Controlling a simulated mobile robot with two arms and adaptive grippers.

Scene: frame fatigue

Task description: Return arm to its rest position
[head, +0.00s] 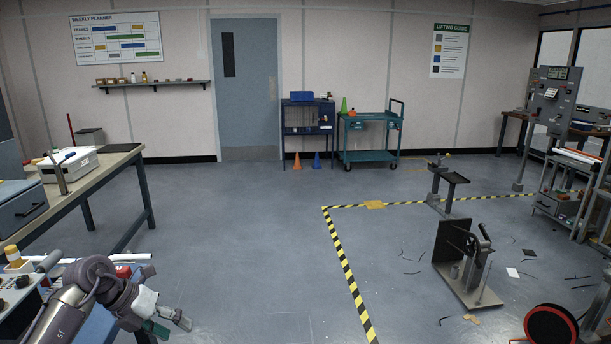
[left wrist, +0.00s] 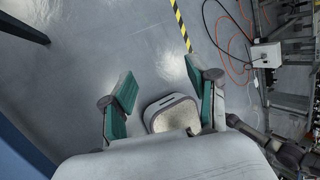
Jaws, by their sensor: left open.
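My left arm comes in at the lower left of the head view, bent over beside a workbench. Its gripper (head: 168,322) hangs over the grey floor near the bottom edge, with nothing visible between its fingers. In the left wrist view the left gripper (left wrist: 165,95) has its two green-padded fingers spread wide apart. Between and behind them lies a rounded grey shape with a pale top; I cannot tell what it is. My right gripper shows in neither view.
A workbench (head: 118,160) stands at the left. Yellow-black floor tape (head: 345,265) marks off an area at the right with a metal stand (head: 465,262) and scattered scraps. A teal cart (head: 370,155) stands by the back wall. The middle floor is clear.

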